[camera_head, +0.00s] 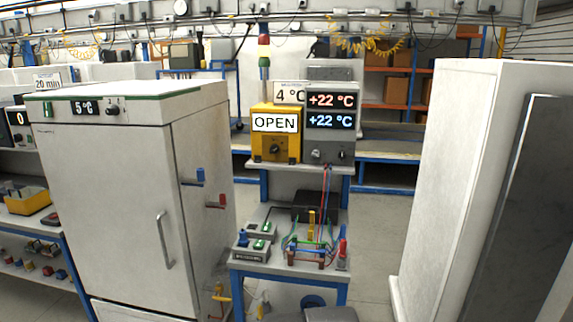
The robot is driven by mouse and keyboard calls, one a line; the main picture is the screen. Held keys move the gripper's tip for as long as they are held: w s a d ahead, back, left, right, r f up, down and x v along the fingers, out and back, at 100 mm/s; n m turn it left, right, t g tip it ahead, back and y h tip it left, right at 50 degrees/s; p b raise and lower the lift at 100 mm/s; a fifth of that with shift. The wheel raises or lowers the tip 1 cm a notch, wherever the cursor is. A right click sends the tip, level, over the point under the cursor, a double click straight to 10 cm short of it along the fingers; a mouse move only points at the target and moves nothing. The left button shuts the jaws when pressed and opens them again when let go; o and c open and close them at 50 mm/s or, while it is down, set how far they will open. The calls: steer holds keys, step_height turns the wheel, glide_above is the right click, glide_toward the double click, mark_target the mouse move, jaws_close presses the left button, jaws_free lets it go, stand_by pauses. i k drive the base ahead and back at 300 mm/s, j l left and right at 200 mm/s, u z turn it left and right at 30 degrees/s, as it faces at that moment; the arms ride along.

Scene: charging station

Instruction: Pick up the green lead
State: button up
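A small bench (283,271) with blue legs stands in the middle of the view, beside a white cabinet. A thin green lead (290,243) shows on its top, next to a small rack (306,254) with several coloured leads. Red and blue leads hang down into the same area from the display unit above. The green lead's ends are too small to make out. Two small grey blocks with green parts (265,228) sit to the left on the bench. My gripper is not in view.
The white cabinet (105,200) with a 5 °C display stands left. Blue and red handles (195,178) stick out from its side. A yellow OPEN box (274,135) and a +22 °C display unit (331,125) sit on the shelf above the bench. A tall white panel (450,180) stands right.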

mark_target(295, 238)
steer(key=i+j, duration=0.15)
steer(key=i+l+u, duration=0.2)
steer(key=i, duration=1.2)
steer(key=j, duration=0.1)
